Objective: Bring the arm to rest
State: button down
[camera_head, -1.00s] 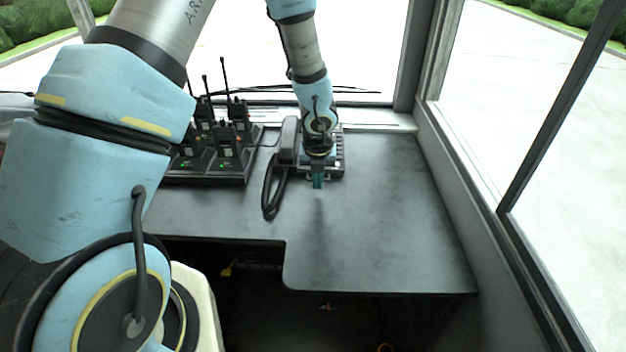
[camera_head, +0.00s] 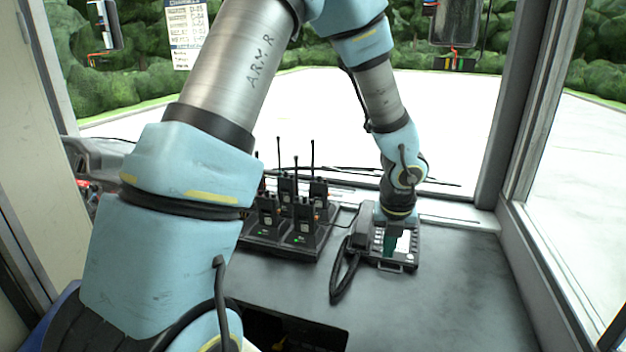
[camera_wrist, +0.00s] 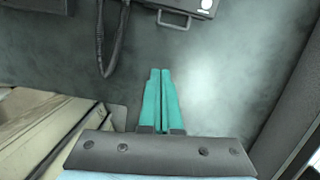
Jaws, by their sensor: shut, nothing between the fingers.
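My gripper (camera_head: 390,243) hangs at the end of my bent arm, in front of the desk phone in the head view. Its green fingers are together and empty. In the wrist view my gripper (camera_wrist: 160,72) points over bare grey desk top, with its two fingers side by side. The desk phone (camera_head: 408,246) stands on the desk, partly hidden by my gripper. Its near edge shows at the top of the wrist view (camera_wrist: 190,8).
A charging rack (camera_head: 270,244) with several radios stands left of the phone. The phone's coiled cord (camera_head: 343,283) lies on the desk (camera_head: 440,310). A window post (camera_head: 510,120) rises at the right. The desk's right part is clear.

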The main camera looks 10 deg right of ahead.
jog(key=s+a+r+m, duration=0.1)
jog(key=a+r+m, duration=0.2)
jog(key=a+m, duration=0.7)
jog(key=s+a+r+m, duration=0.1)
jog(key=a+r+m, duration=0.2)
jog(key=a+m, duration=0.7)
jog(key=a+r+m, duration=0.3)
jog(key=a+m, duration=0.7)
jog(key=m, duration=0.3)
jog(key=shift+s+a+m+g+y, duration=0.2)
jog(key=shift+s+m+g+y, duration=0.1)
jog(key=shift+s+g+y, duration=0.1)
